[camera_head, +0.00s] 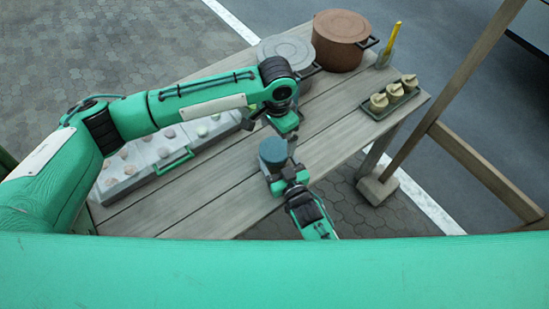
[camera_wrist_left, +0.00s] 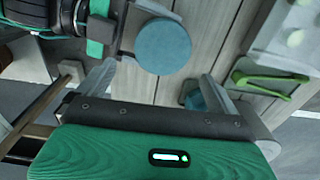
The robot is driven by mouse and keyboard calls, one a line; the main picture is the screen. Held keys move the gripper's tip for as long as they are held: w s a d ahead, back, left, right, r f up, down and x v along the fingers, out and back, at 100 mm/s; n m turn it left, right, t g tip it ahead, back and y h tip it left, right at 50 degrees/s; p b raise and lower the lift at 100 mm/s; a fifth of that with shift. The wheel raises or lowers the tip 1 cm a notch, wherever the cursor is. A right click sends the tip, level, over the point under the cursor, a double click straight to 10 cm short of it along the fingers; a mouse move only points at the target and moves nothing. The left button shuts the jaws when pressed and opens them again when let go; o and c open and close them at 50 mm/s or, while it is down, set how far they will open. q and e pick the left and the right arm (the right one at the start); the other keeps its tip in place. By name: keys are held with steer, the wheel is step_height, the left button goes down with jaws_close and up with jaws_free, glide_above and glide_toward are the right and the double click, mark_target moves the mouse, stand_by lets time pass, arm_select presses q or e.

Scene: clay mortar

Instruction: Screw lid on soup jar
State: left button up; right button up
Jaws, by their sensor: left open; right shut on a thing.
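The soup jar (camera_head: 271,167) is held upright by my right gripper (camera_head: 279,178) over the near edge of the wooden table. A round blue lid (camera_head: 273,149) covers its top; I cannot tell whether it is screwed tight. In the left wrist view the lid (camera_wrist_left: 163,46) shows as a blue disc just beyond my left fingers, hiding most of the jar. My left gripper (camera_wrist_left: 158,85) is open and empty, its fingers spread on either side below the disc. In the head view my left gripper is just above and beside the lid, apart from it.
A grey pot (camera_head: 286,50) and brown pot (camera_head: 341,32) stand at the back. A tray with small pots (camera_head: 365,110) is at the right end. A grey tray with a green handle (camera_head: 174,163) lies left under my left arm. The table's front middle is clear.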

mark_target(274, 148)
arm_select(q)
steer(key=shift+a+r, duration=0.25)
steer(key=shift+a, duration=0.15)
steer(key=shift+f, duration=0.1)
steer(key=shift+f, duration=3.9)
steer(key=c, duration=1)
steer(key=o, duration=1.1)
steer(key=shift+c, duration=0.2)
step_height(274, 148, up, 12)
